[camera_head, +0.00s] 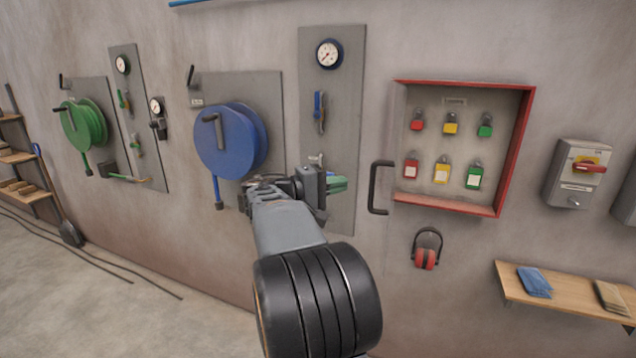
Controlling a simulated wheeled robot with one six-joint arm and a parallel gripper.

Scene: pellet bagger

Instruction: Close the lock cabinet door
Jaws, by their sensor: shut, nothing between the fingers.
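The lock cabinet (515,150) is a red-framed box on the wall, right of centre. Its front is open, showing red, yellow and green padlocks hung in two rows. The door appears nearly edge-on at the cabinet's left side, so its face is hard to make out. A black bar handle (378,188) stands out at that left side, near the lower corner. My gripper (338,184) is left of the handle, apart from it in the picture. Its green fingertips point right and look closed together, with nothing held. Its depth from the wall is unclear.
A grey panel with a gauge (329,53) and blue valve is behind my gripper. A blue hose reel (226,140) is to the left. Red ear defenders (426,255) hang below the cabinet. A wooden shelf (560,293) and switch box (577,174) are to the right.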

